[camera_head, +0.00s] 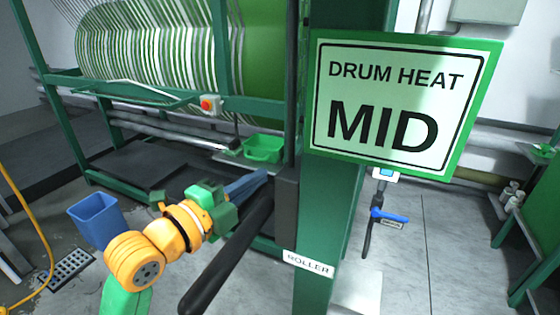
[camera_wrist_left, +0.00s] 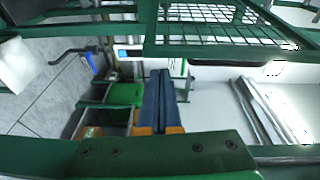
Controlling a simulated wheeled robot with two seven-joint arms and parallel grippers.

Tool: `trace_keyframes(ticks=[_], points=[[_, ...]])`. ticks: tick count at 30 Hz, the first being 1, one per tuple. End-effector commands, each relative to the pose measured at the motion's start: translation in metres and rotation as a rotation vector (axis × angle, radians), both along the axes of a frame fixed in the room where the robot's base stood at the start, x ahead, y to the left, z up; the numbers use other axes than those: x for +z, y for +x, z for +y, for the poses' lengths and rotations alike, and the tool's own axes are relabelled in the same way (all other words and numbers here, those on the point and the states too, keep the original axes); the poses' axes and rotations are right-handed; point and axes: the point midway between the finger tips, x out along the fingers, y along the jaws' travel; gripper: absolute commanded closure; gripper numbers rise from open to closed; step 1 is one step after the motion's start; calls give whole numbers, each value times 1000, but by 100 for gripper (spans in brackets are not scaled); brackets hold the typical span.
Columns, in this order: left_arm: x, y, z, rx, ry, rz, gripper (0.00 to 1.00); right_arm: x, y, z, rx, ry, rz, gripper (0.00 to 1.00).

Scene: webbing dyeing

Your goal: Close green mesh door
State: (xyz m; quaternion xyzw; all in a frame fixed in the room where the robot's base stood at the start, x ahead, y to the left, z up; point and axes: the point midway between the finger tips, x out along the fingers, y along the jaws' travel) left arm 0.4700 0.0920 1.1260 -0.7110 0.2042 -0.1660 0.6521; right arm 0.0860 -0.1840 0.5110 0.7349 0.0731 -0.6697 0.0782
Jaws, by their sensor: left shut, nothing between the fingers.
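The green mesh door (camera_wrist_left: 215,38) shows in the left wrist view as a green frame with a wire grid, across the top. I cannot make out its mesh in the head view. My left gripper (camera_head: 262,177) reaches in from the lower left of the head view, in front of the dark post of the machine frame. Its blue-grey fingers are shut with nothing between them. In the left wrist view the shut fingers (camera_wrist_left: 161,76) point toward the mesh frame's lower edge; I cannot tell whether they touch it. My right gripper is not in view.
A green post carries a "DRUM HEAT MID" sign (camera_head: 398,103). A black bar (camera_head: 228,258) slants beside my left forearm. A large webbing drum (camera_head: 160,45), a red button (camera_head: 208,104), a green tray (camera_head: 264,148) and a blue bin (camera_head: 95,217) stand around. Floor at right is mostly clear.

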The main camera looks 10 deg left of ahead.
Motion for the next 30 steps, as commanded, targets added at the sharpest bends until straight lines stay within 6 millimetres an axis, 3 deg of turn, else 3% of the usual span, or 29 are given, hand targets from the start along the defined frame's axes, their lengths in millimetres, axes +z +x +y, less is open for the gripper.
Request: trace_keyframes(ticks=[2, 4, 18, 30], points=[[14, -11, -6, -28, 51, -67, 100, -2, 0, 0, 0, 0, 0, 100], [19, -10, -10, -34, 63, -79, 100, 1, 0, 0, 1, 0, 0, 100], [19, 62, -54, -32, 58, -75, 100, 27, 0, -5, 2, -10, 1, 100], [16, 71, -60, -31, 60, -76, 100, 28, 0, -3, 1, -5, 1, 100]])
